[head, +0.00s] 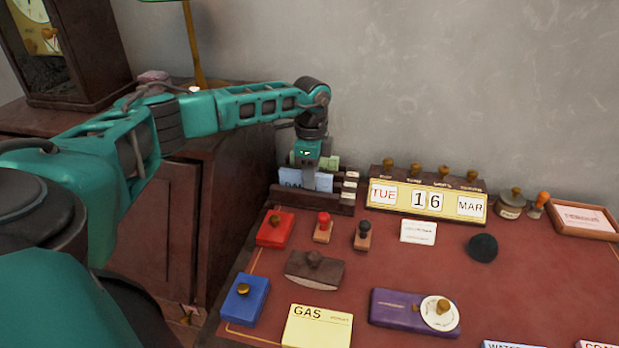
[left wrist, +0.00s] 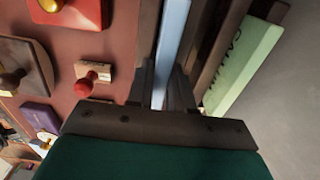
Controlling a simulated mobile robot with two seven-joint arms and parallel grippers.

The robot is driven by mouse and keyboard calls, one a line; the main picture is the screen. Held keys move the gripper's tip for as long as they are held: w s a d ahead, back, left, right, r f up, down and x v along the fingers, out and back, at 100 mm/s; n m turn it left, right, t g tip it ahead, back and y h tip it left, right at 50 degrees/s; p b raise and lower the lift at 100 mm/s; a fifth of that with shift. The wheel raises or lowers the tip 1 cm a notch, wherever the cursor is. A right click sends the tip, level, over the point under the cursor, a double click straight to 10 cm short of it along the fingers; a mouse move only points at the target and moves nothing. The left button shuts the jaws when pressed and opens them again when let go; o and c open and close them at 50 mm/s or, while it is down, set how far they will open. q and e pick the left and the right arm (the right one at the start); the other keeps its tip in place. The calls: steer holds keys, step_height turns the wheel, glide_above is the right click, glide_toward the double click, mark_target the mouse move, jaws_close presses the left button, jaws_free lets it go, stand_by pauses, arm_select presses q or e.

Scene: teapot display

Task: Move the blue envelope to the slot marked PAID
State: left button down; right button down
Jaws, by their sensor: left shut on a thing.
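The blue envelope (head: 319,181) stands upright in the dark wooden letter rack (head: 320,201) at the back left of the desk. My left gripper (head: 307,174) reaches down from above and is shut on the envelope. In the left wrist view the blue envelope (left wrist: 172,38) runs edge-on between the fingers (left wrist: 165,90). A green envelope (head: 331,162) stands behind it in the rack; it also shows in the left wrist view (left wrist: 243,62). Small white slot tags (head: 350,186) sit at the rack's right end; their words are too small to read. My right gripper is not in view.
A calendar block (head: 426,201) stands right of the rack. A red box (head: 275,229), stamps (head: 323,230), a blotter (head: 315,268), a blue box (head: 245,298) and a GAS envelope (head: 317,326) lie in front. The wall rises close behind.

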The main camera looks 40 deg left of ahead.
arm_select(q)
steer(key=shift+w+a+r+p, duration=0.5)
steer(key=shift+w+r, duration=0.45)
steer(key=shift+r, duration=3.9)
steer(key=shift+w+a+r+p, duration=0.5)
steer(key=shift+w+r, duration=0.45)
steer(key=shift+r, duration=3.85)
step_height(320, 180, down, 20)
steer(key=shift+r+b, duration=0.25)
steer(key=shift+b, duration=0.75)
steer(key=shift+f, duration=0.2)
steer(key=c, duration=1.3)
jaws_free()
steer(key=shift+r, duration=0.1)
step_height(320, 180, up, 12)
steer(key=shift+r+p, duration=0.15)
steer(key=shift+p, duration=0.55)
